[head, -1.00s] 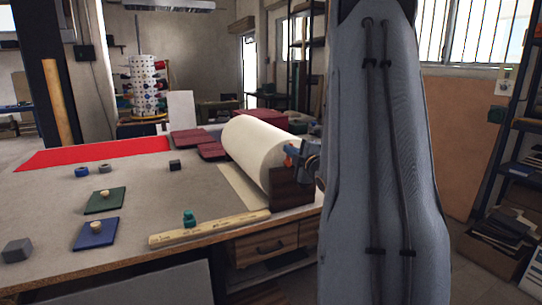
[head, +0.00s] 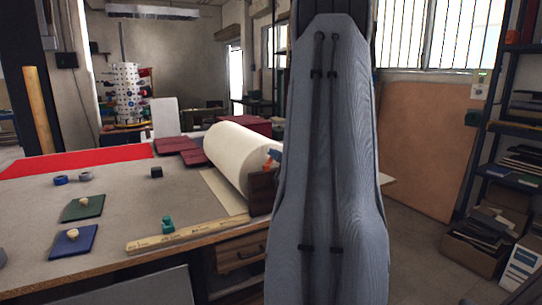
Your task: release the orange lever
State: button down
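The orange lever (head: 273,153) shows as a small orange piece at the right end of the cream paper roll (head: 236,156). It sits above a dark wooden end block (head: 262,190), with a bit of blue beside it. My own grey arm stands close in front and cuts off the view just right of the lever. My gripper is hidden behind the arm, so I cannot see whether it touches the lever.
The worktable (head: 120,205) holds a wooden ruler (head: 188,234), a teal piece (head: 168,225), a green plate (head: 83,208), a blue plate (head: 73,241) and dark red blocks (head: 192,157). A shelf (head: 495,185) with boxes stands right. Floor shows between arm and shelf.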

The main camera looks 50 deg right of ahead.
dwell(0.3)
jog(key=s+a+r+b, duration=0.2)
jog(key=s+a, duration=0.5)
jog(key=s, duration=0.1)
jog(key=shift+s+r, duration=0.25)
jog(key=shift+s, duration=0.15)
jog(key=shift+a, duration=0.1)
dwell(0.3)
